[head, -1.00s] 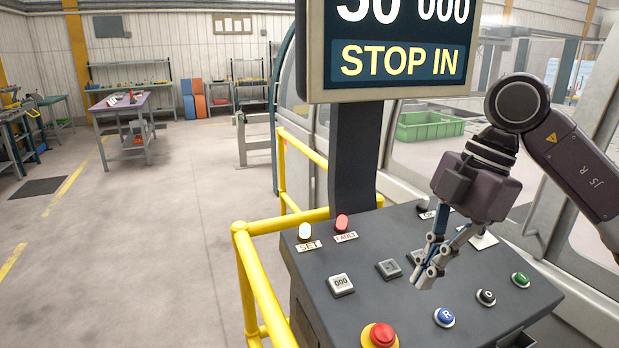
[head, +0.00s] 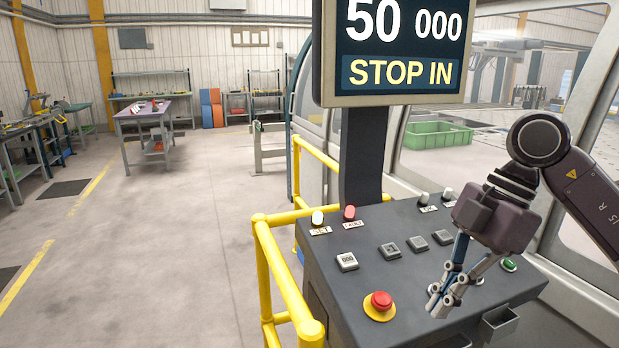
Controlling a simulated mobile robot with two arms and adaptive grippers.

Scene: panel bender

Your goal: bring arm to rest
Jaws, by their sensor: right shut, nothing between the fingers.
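My right arm comes in from the right in the head view. Its gripper (head: 439,302) is shut and empty, fingers pointing down and left over the right front part of the control panel (head: 347,289). It hides some of the buttons there; I cannot tell whether it touches the panel. A green button (head: 508,265) shows just right of the gripper. A red stop button (head: 379,305) on a yellow base is to its left. My left gripper is not in view.
A screen (head: 402,50) reading "50 000" and "STOP IN" stands on a post behind the panel. Yellow railing (head: 282,278) borders the panel's left side. A green crate (head: 436,135) is behind the glass. The floor at left is open.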

